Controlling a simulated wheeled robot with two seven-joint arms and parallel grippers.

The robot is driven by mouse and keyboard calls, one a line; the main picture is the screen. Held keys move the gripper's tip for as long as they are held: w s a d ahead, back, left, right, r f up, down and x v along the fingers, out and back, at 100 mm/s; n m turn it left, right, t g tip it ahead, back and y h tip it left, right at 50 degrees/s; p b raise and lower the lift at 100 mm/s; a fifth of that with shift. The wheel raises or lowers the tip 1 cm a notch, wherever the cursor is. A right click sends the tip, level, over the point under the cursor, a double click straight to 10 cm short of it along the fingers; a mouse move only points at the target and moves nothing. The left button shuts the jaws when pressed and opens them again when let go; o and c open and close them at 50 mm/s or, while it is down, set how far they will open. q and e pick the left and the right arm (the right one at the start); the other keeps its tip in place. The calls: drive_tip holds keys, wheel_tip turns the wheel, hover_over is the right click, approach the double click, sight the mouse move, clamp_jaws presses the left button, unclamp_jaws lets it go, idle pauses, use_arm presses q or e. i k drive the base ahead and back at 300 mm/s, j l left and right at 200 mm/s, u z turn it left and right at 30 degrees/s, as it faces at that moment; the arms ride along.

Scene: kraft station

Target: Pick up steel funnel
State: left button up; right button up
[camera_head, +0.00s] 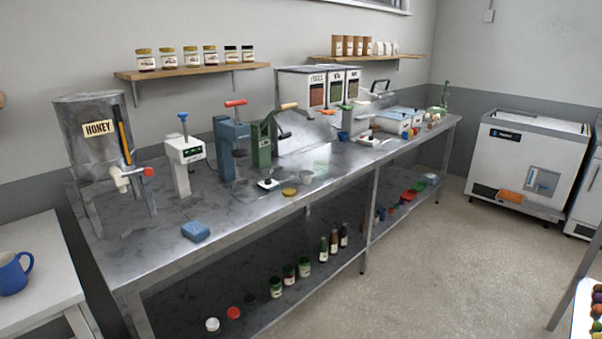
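A small grey metallic piece (305,177) sits on the steel counter (150,240), near its front edge and right of the yellow lid. It may be the steel funnel, but it is too small to tell its shape for sure. Neither of my grippers is in view, so no gripper shows near it.
A honey tank (92,150), a white device (184,155), a blue press (232,140) and a green press (262,140) stand along the counter. A yellow lid (290,192) and a blue cloth (195,231) lie on it. The floor (440,270) in front is clear.

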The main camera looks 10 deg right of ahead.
sight(306, 176)
drive_tip(key=i+l+z, duration=0.1)
drive_tip(key=i+z, duration=0.7)
drive_tip(key=i+j+z, duration=0.15)
drive_tip(key=i+z, duration=0.5)
drive_tip(key=i, duration=0.85)
drive_tip(key=i+u, duration=0.35)
drive_tip(key=u, duration=0.15)
drive_tip(key=i+l+u, duration=0.1)
drive_tip(key=i+u, duration=0.2)
drive_tip(key=u, duration=0.15)
drive_tip(key=i+u, duration=0.15)
drive_tip(key=u, duration=0.25)
drive_tip(key=i+u, duration=0.15)
drive_tip(key=u, duration=0.25)
drive_tip(key=i+u, duration=0.2)
drive_tip(key=u, duration=0.25)
drive_tip(key=i+l+u, duration=0.1)
drive_tip(key=u, duration=0.3)
